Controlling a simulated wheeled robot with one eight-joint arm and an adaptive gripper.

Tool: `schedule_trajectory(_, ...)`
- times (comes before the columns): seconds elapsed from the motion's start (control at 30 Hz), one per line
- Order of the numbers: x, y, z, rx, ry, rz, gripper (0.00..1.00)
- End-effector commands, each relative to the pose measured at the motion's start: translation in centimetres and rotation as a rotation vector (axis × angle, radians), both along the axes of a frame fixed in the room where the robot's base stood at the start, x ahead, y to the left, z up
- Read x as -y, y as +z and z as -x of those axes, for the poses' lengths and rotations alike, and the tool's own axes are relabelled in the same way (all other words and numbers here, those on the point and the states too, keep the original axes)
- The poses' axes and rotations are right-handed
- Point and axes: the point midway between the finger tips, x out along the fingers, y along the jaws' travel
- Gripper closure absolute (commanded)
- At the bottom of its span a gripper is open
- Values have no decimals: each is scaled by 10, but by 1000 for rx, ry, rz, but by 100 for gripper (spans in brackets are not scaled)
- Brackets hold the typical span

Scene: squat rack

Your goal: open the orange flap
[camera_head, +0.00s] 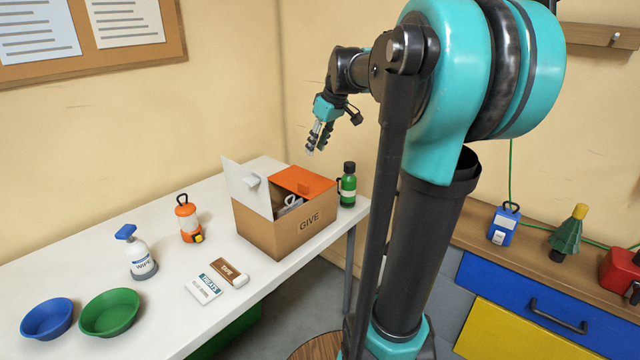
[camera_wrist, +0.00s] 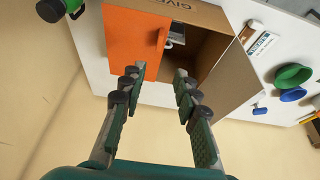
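A cardboard box (camera_head: 285,234) labelled GIVE stands on the white table. Its orange flap (camera_head: 303,181) lies nearly flat over the right part of the box top, with a small orange tab at its inner edge. A white flap (camera_head: 244,188) stands raised on the left side. Between them the box is open, with something grey and white inside. In the wrist view, the orange flap (camera_wrist: 133,40) is ahead and left of centre. My gripper (camera_head: 317,143) hangs above the box, apart from it. In the wrist view, my gripper's fingers (camera_wrist: 158,74) are spread and empty.
A green bottle (camera_head: 347,185) stands close right of the box. The wall is behind.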

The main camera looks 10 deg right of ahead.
Motion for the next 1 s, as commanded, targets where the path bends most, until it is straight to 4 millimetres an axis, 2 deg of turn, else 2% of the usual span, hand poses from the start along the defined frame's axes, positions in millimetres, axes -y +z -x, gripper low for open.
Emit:
schedule_trajectory(0.17, -4, -12, -6, 1, 5, -1, 69)
schedule_trajectory(0.7, -27, -109, -38, 0, 4, 0, 69)
schedule_trajectory(1.0, -37, -150, -51, 0, 3, 0, 69)
